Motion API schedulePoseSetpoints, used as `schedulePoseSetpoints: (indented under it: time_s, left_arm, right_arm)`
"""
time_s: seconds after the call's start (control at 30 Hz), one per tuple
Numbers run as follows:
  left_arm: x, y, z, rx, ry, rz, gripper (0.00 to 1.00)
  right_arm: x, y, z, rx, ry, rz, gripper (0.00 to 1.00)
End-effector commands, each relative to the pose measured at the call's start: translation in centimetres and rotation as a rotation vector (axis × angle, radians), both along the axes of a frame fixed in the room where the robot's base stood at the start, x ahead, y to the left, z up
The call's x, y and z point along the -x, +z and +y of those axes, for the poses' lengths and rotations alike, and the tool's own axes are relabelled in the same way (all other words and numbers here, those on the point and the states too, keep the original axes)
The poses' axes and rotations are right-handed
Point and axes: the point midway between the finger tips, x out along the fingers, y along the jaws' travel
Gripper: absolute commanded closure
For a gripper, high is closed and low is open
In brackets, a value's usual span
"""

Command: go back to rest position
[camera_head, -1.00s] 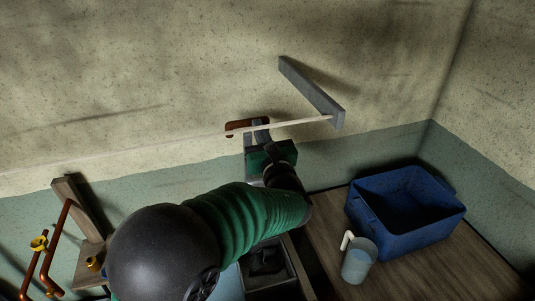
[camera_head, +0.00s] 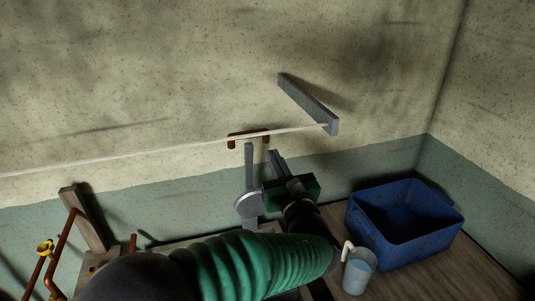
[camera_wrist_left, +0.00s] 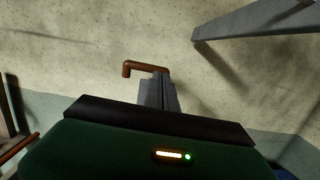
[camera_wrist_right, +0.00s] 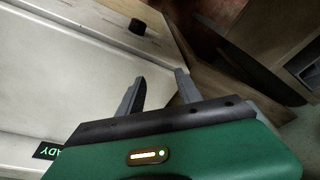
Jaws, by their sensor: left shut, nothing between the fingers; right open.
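My left gripper (camera_head: 272,153) is shut and empty, below and right of a short copper-brown bent pipe (camera_head: 248,135) at the wall. A gap shows between its fingertips and the pipe in the head view. In the left wrist view my left gripper (camera_wrist_left: 156,82) has its fingers together, with the pipe (camera_wrist_left: 146,67) just beyond them. My right gripper (camera_wrist_right: 160,74) is open with nothing between its fingers, over a pale flat panel (camera_wrist_right: 65,70). The right gripper does not show in the head view.
A pale line (camera_head: 120,155) runs along the wall to a grey bracket (camera_head: 308,105). A grey upright with a round disc (camera_head: 248,206) stands left of my left gripper. A blue bin (camera_head: 405,215) and jug (camera_head: 358,270) stand on the counter. Copper pipes (camera_head: 60,250) are at left.

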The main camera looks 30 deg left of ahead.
Motion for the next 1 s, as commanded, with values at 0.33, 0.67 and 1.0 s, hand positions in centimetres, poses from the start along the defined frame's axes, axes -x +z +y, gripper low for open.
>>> schedulePoseSetpoints:
  time_s: [0.33,0.67,1.0]
  left_arm:
    - [2.8,0.1,-3.2,-0.001,0.001,-0.001,1.00]
    - [6.9,-11.6,1.2,0.461,0.179,0.083,1.00]
    - [19.6,-32.4,-7.0,1.756,1.041,-0.452,1.00]
  right_arm:
    - [0.0,-0.7,0.0,0.000,0.001,-0.001,0.59]
    - [0.0,-0.7,0.0,0.000,0.000,0.000,0.59]
    - [0.0,-0.7,0.0,0.000,0.001,0.000,0.59]
